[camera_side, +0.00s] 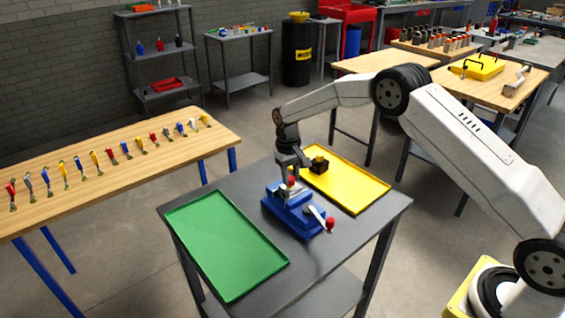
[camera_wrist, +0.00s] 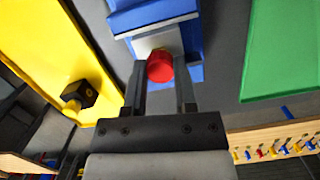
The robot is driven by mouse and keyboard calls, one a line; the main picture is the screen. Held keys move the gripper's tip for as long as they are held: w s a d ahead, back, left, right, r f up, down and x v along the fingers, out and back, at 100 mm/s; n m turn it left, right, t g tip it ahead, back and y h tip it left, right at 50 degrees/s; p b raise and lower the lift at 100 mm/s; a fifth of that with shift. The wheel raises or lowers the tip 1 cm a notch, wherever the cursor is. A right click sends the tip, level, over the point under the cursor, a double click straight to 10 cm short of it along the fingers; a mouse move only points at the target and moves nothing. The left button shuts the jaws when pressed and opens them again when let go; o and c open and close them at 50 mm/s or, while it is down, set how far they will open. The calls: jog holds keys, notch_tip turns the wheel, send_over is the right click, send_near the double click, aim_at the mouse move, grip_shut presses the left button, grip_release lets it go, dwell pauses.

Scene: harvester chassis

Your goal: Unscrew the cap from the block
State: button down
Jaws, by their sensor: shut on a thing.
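My gripper (camera_side: 291,172) points down over the blue vise (camera_side: 290,222) on the grey table. In the wrist view, the two fingers of my gripper (camera_wrist: 160,78) are shut on a red cap (camera_wrist: 160,67), one on each side. The cap also shows in the side view (camera_side: 292,180), small and partly hidden by the fingers. A pale grey block (camera_wrist: 157,43) shows beyond the cap, within the blue vise (camera_wrist: 155,15). Whether the cap still touches the block cannot be told.
A yellow tray (camera_side: 362,192) holds a black block with a yellow cap (camera_side: 320,163). A green tray (camera_side: 225,245) at the left is empty. The vise's handle has a red end (camera_side: 330,223) at the front right. A wooden bench (camera_side: 100,165) with several small tools stands at the left.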

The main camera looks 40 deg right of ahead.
aim_at(291, 180)
jog(key=shift+n, duration=0.3)
jog(key=shift+n+h, duration=0.4)
jog(key=shift+n, duration=1.9)
jog(key=n, duration=0.5)
jog(key=shift+h, duration=0.3)
jog(key=shift+n+t, duration=0.3)
jog(key=shift+r, duration=1.3)
jog(key=shift+r, duration=1.9)
